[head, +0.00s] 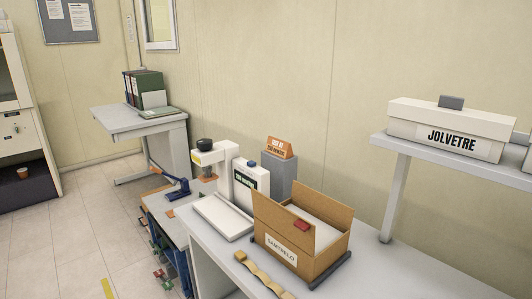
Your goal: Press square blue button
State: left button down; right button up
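A small blue block (252,164) sits on top of a white upright device (250,184) with a dark green label, in the middle of the head view. It could be the square blue button, but it is too small to be sure. The device stands at the back of the near table, behind an open cardboard box. Neither of my grippers shows in this view.
The open cardboard box (318,257) marked "SAMTRELO" stands on the near table (212,262), beside a flat white plate (222,217) and a wavy tan strip (265,274). A long "JOLVETRE" box (449,130) is on the right table. Floor (75,225) at left is mostly clear.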

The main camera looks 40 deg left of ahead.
aim_at(251, 164)
jog(key=j, duration=1.45)
jog(key=i+z, duration=0.05)
jog(key=i, duration=0.05)
